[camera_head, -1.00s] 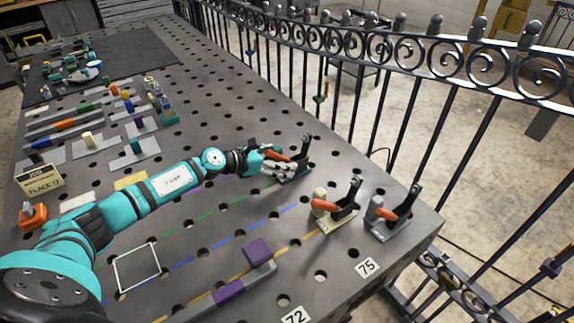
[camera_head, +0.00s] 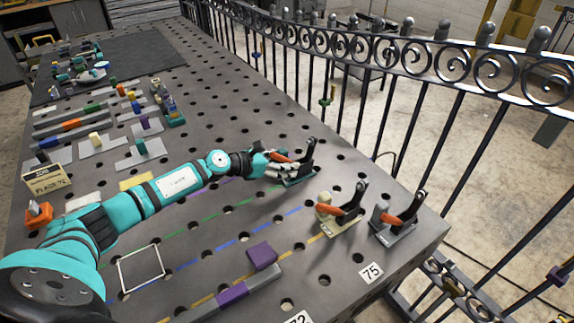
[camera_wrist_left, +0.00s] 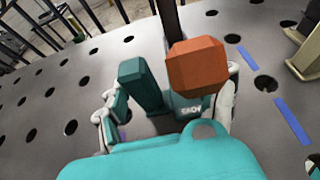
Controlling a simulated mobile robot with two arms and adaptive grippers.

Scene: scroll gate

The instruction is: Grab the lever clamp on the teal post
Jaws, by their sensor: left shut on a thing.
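The teal lever clamp (camera_head: 304,171) stands on the perforated table near its far right edge, with a dark upright arm and an orange handle grip. My left gripper (camera_head: 286,168) is shut on it, its fingers around the clamp at the handle side. In the left wrist view, the clamp's teal post (camera_wrist_left: 141,84) and orange grip (camera_wrist_left: 196,68) stand between my light fingers (camera_wrist_left: 168,112). The fingers partly hide the clamp's base, and exact finger contact is hard to see. My right gripper is not in view.
A beige clamp (camera_head: 341,214) and a grey clamp (camera_head: 398,221) with orange grips stand to the right of the teal one. A purple block (camera_head: 262,255) lies nearer. A black iron fence (camera_head: 400,110) runs behind the table edge.

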